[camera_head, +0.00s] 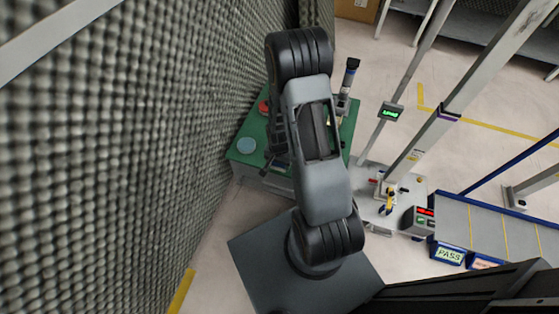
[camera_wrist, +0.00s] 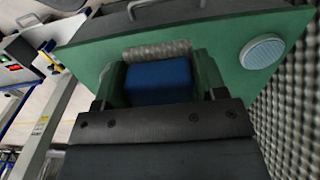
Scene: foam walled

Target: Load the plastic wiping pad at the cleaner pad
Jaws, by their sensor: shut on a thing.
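In the wrist view my gripper (camera_wrist: 158,72) is shut on a blue block-like thing (camera_wrist: 158,88), with a green-sided finger at each side of it. I take this blue thing to be the wiping pad. A grey, bumpy strip (camera_wrist: 155,50) lies just beyond it; I cannot tell whether they touch. A round pale-blue disc (camera_wrist: 262,52), perhaps the cleaner pad, sits on the green bench top (camera_wrist: 225,45), right of my gripper and apart from it. The disc (camera_head: 246,145) also shows at the left of the bench in the head view, where my arm hides most of the gripper.
A grey foam wall (camera_head: 130,130) runs close along the bench's left side. A red part (camera_head: 263,107) and an upright black-topped tool (camera_head: 350,75) stand on the bench. Metal posts and a conveyor (camera_head: 500,235) are at the right. Floor is open beyond the bench.

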